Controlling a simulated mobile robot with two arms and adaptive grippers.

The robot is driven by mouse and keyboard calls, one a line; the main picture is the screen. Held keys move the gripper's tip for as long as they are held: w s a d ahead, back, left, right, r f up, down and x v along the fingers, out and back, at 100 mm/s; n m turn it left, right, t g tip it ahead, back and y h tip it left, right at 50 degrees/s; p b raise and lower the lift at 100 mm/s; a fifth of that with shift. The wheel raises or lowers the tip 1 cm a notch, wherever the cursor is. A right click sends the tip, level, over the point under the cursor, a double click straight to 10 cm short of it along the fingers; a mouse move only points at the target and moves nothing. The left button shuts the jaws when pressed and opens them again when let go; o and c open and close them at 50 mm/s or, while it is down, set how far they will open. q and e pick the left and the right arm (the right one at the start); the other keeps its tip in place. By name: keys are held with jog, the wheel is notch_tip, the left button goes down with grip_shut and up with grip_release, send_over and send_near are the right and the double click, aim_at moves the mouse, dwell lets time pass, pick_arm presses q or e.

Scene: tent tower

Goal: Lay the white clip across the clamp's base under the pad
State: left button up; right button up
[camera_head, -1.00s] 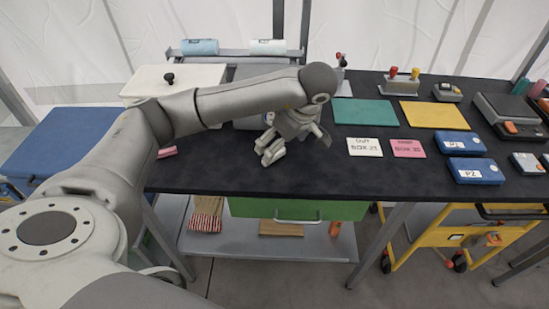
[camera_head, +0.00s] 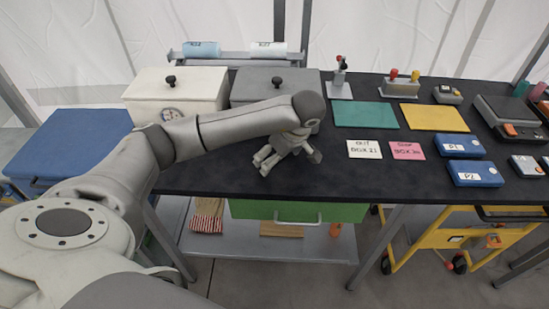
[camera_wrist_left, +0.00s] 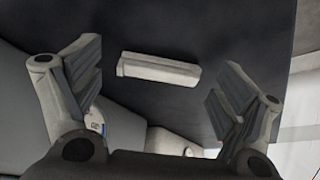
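The white clip (camera_wrist_left: 160,72), a short pale bar with a ridge, lies on the dark table top in the left wrist view, between and beyond my fingers. My left gripper (camera_wrist_left: 160,95) is open, with one finger on each side of the clip and a gap to both. In the head view the left gripper (camera_head: 264,166) is low over the table's front middle, and I cannot pick out the clip there. The clamp (camera_head: 340,72), with a red-tipped handle, stands on a pale grey base (camera_head: 340,91) at the table's back. Its pad is too small to tell. My right gripper is not in view.
Behind my left arm stand a white lidded box (camera_head: 185,86) and a grey lidded box (camera_head: 250,87). Right of the gripper lie a white card (camera_head: 364,149), a pink card (camera_head: 407,151), a green mat (camera_head: 364,115) and a yellow mat (camera_head: 434,117). The front strip of table is clear.

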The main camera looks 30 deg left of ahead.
pick_arm(q)
jog(key=c, duration=0.6)
jog(key=shift+r, duration=0.15)
jog(key=shift+c, duration=0.2)
